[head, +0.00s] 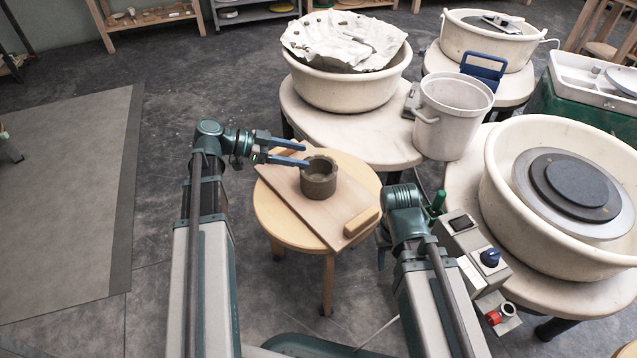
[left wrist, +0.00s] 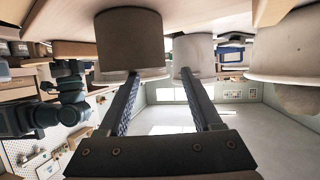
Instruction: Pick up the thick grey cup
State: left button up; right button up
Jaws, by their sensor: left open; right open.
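The thick grey cup (head: 319,184) stands upright on a wooden board on a round stool. In the left wrist view, which looks upside down, the cup (left wrist: 128,38) is large, ahead of the left-hand finger and partly between the fingers. My left gripper (head: 307,155) is open and empty, at the cup's far left side in the head view. Its two fingers also show in the left wrist view (left wrist: 158,71). I cannot tell whether a finger touches the cup. My right arm shows near the stool's right edge, but its gripper fingers are hidden.
The board (head: 290,196) has a wooden block (head: 361,222) at its near right end. The stool (head: 268,212) has little free room. A white bucket (head: 450,120) and pottery wheels with cream basins (head: 340,90) stand behind and to the right.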

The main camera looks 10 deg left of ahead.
aim_at(320, 160)
pick_arm(q)
jog(key=shift+w+d+f, duration=0.1)
jog(key=shift+d, duration=0.15)
jog(key=b+x, duration=0.2)
jog(key=x, duration=0.3)
jog(key=shift+f, duration=0.1)
jog(key=shift+s, duration=0.2)
grip_shut()
dwell(1.1)
